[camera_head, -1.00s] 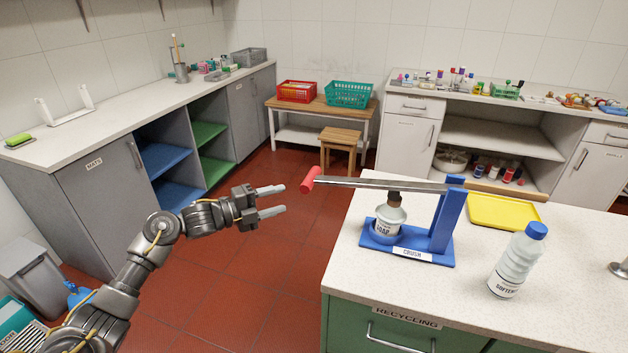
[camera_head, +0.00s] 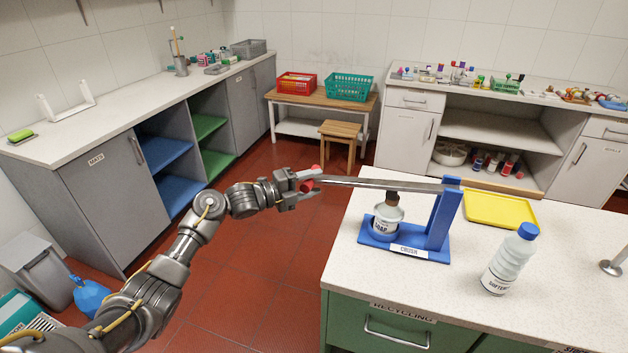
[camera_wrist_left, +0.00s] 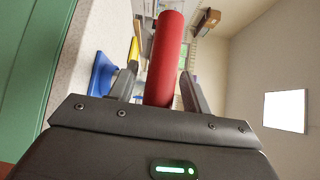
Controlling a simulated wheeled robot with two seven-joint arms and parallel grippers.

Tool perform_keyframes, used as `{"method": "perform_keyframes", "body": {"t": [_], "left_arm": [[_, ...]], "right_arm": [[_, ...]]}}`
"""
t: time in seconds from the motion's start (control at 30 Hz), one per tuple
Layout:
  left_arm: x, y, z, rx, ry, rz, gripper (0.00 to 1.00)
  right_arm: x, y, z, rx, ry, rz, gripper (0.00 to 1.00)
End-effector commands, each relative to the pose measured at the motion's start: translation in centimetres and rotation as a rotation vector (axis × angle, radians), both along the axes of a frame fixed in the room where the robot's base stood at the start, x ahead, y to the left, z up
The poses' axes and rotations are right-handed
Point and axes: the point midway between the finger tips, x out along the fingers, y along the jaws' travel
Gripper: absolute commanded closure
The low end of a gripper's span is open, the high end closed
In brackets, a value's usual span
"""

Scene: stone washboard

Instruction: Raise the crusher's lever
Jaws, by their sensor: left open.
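The blue crusher (camera_head: 440,228) stands on the white counter, with a grey metal lever (camera_head: 390,184) reaching left past the counter's edge, roughly level. The lever ends in a red handle (camera_head: 309,184). A white soap bottle (camera_head: 387,222) with a dark top stands in the crusher under the lever. My left gripper (camera_head: 311,185) is open around the red handle, with one finger on each side. In the left wrist view the red handle (camera_wrist_left: 166,58) stands between the two open fingers; I cannot tell whether they touch it. My right gripper is not in view.
A softener bottle (camera_head: 510,259) with a blue cap stands right of the crusher. A yellow tray (camera_head: 500,210) lies behind it. A wooden stool (camera_head: 340,147) and a bench with red and green baskets (camera_head: 349,88) stand beyond.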

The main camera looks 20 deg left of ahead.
Motion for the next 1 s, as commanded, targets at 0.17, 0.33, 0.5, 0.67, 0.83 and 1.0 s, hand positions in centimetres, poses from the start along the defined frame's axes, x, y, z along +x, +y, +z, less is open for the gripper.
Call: {"method": "perform_keyframes", "body": {"t": [0.17,0.33,0.5,0.67,0.83,1.0], "left_arm": [[0.37,-0.44,-0.09,0.001,0.001,0.0,0.51],[0.37,-0.45,-0.11,0.001,0.001,0.0,0.51],[0.37,-0.44,-0.11,0.001,0.001,0.0,0.7],[0.36,-0.44,-0.11,0.001,0.001,0.0,0.91],[0.36,-0.43,-0.14,0.002,0.001,0.0,1.0],[0.4,-0.52,0.26,0.01,0.001,-0.001,1.0]], "right_arm": [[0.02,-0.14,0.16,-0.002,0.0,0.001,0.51],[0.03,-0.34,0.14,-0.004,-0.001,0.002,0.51],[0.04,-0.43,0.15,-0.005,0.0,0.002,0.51],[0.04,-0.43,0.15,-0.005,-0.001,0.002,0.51],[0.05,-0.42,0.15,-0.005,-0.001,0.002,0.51],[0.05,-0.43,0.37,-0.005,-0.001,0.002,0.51]]}}
